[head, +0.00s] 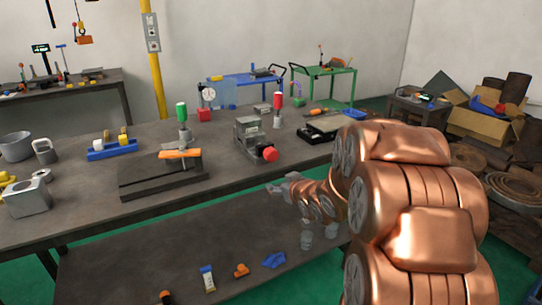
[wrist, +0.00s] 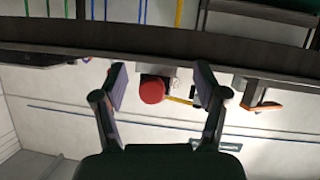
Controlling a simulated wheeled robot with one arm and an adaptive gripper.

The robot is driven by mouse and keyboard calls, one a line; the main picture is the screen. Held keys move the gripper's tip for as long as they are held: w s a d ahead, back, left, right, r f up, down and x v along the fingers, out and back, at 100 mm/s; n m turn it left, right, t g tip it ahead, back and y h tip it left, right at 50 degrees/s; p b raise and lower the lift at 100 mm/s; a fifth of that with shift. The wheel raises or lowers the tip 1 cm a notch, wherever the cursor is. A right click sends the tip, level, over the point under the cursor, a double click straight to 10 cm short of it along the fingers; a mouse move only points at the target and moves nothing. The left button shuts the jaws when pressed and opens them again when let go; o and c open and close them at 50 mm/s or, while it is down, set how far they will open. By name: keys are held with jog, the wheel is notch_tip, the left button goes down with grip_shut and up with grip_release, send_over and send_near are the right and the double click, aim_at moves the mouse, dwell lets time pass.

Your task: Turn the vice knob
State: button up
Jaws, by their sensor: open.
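The vice (head: 250,128) is a small grey metal block standing near the front edge of the workbench. Its round red knob (head: 270,154) faces the front. In the wrist view the red knob (wrist: 152,90) shows between my fingers, a little left of centre, with part of the grey vice (wrist: 160,71) behind it. My gripper (head: 276,188) is in front of the bench edge, lower than the knob in the head view. In the wrist view my gripper (wrist: 160,76) is open, with its two dark fingers spread and apparently empty. Contact with the knob is not visible.
On the workbench (head: 80,192), a dark plate (head: 150,180) with an orange-handled tool (head: 180,154) lies left of the vice. A red-topped stand (head: 278,110) is behind it and a dark flat block (head: 325,126) is to its right. A lower shelf (head: 130,270) holds several small items.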

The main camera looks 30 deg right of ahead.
aim_at(273, 157)
jog(key=shift+w+d+r+n+t+y+p, duration=0.15)
jog(key=shift+w+d+r+t+y, duration=0.4)
jog(key=shift+w, duration=1.15)
jog(key=shift+w+a+r+n+t+y+p, duration=0.1)
jog(key=shift+w+r+t+y, duration=0.15)
jog(key=shift+w+r+t, duration=1.05)
jog(key=shift+w+d+r+n+t+y+p, duration=0.15)
jog(key=shift+w+d+r+t+y, duration=0.2)
jog(key=shift+w, duration=1.7)
jog(key=shift+a, duration=0.1)
jog(key=c, duration=1.1)
jog(key=shift+r+m+p, duration=0.15)
jog(key=shift+m+p, duration=0.95)
jog(key=shift+p, duration=0.05)
jog(key=shift+c, duration=0.2)
jog(key=shift+f+m+p, duration=0.2)
jog(key=shift+m+p, duration=0.4)
jog(key=shift+m, duration=0.6)
